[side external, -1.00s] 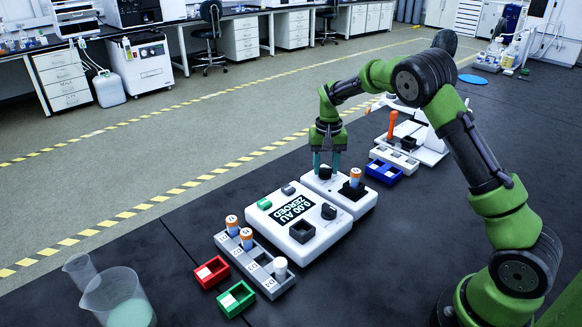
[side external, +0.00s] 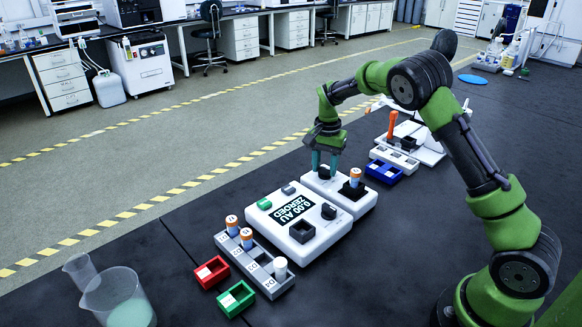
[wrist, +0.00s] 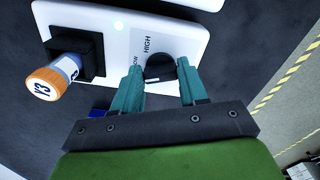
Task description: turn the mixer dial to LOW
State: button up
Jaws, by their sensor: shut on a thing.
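The mixer is a white box (side external: 352,207) with a black dial (side external: 324,172) at its far end. My gripper (side external: 325,165) points down over the dial, its teal fingers on either side of it. In the wrist view, my gripper (wrist: 161,75) is shut on the dial (wrist: 159,68), which has a pale mark on its near edge. The word HIGH is printed on the panel beside the dial, with another label partly hidden by a finger.
An orange-capped vial marked Y3 (wrist: 48,80) stands in the mixer's black socket, close to my gripper. A white device with a display reading 0.00 AU ZEROED (side external: 291,208) sits beside the mixer. A blue tray (side external: 384,173) and grey vial rack (side external: 246,262) are nearby.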

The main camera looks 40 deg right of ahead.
aim_at(324, 169)
jog(key=shift+w+r+m, duration=0.1)
jog(key=shift+m, duration=1.9)
jog(key=o, duration=1.1)
jog(key=shift+c, duration=0.2)
notch_tip(324, 169, up, 17)
